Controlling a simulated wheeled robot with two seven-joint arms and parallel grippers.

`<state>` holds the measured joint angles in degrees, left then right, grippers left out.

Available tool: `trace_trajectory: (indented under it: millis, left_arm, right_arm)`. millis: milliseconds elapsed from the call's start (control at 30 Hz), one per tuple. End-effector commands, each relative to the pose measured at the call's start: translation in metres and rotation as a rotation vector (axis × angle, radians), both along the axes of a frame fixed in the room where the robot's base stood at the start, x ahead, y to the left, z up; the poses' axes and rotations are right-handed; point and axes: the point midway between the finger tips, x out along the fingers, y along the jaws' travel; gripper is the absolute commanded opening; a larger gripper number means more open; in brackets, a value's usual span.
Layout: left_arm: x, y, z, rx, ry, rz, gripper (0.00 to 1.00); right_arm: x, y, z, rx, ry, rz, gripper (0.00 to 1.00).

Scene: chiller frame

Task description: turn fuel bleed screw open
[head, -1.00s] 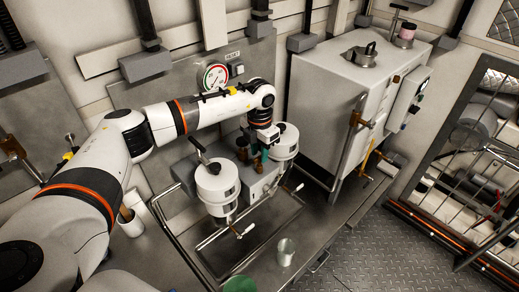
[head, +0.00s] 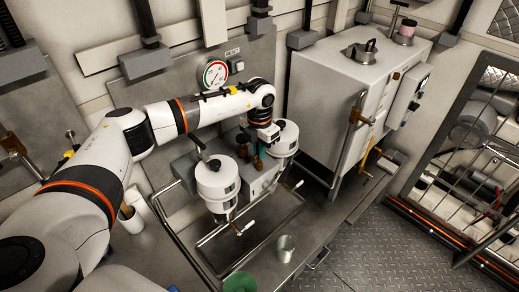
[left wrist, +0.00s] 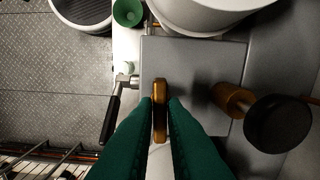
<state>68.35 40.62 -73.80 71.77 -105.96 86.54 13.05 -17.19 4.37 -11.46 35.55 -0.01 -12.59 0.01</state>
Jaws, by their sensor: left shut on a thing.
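The fuel bleed screw (left wrist: 160,88) looks like a small brass bar on top of a grey block (left wrist: 190,65) in the left wrist view. My left gripper (left wrist: 160,103) has its green fingers on either side of the bar, shut on it. In the head view, my left gripper (head: 262,150) points down onto the grey block between two white filter canisters (head: 217,183). The fingers and my wrist mostly hide the screw there. My right gripper is not in view.
A black knob on a brass stem (left wrist: 232,98) stands right of the fingers in the left wrist view. A black-handled lever (left wrist: 110,120) lies to the left. A metal cup (head: 285,248) and green container (head: 240,283) stand near the bench front. A white cabinet (head: 335,110) stands right.

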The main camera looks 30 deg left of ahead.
Motion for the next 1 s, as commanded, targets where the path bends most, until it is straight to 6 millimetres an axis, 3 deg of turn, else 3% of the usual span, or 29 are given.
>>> trace_trajectory:
  millis: [1000]
  left_arm:
    - [0.0006, 0.0005, 0.0018, 0.0, -0.001, 0.885, 0.0]
  right_arm:
    - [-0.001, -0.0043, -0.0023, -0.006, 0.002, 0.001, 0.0]
